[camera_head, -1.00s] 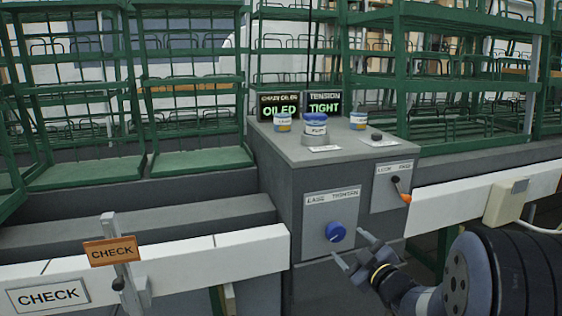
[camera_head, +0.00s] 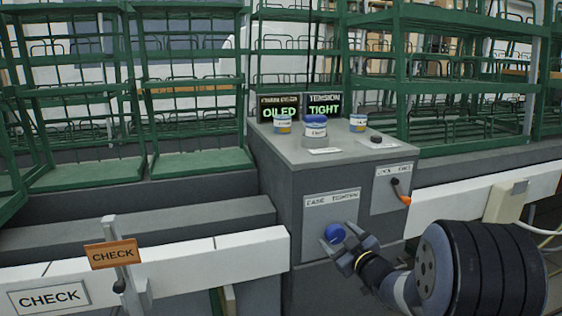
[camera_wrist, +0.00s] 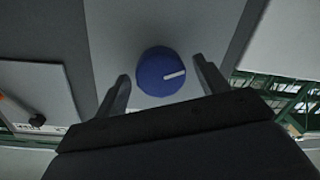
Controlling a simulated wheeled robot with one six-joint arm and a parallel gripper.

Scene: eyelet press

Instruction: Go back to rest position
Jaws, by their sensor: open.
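My gripper (camera_head: 340,246) is open in front of the grey cabinet's lower panel, at the blue round knob (camera_head: 335,233). In the wrist view the blue knob (camera_wrist: 164,72) with a white pointer line sits between and beyond my two spread fingers (camera_wrist: 160,88); a gap shows on both sides of it. The pointer line aims to the right in that view. The panel (camera_head: 316,213) has a label reading like "EASE TIGHTEN" above the knob. Two small screens read "OILED" (camera_head: 279,110) and "TIGHT" (camera_head: 323,106).
Several blue-lidded tins, such as the front one (camera_head: 316,133), stand on the cabinet top (camera_head: 290,150) beside a dark button (camera_head: 376,139). An orange-tipped lever (camera_head: 402,195) is on the right panel. An orange CHECK sign (camera_head: 112,253) stands at left. Green racks (camera_head: 195,160) fill the back.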

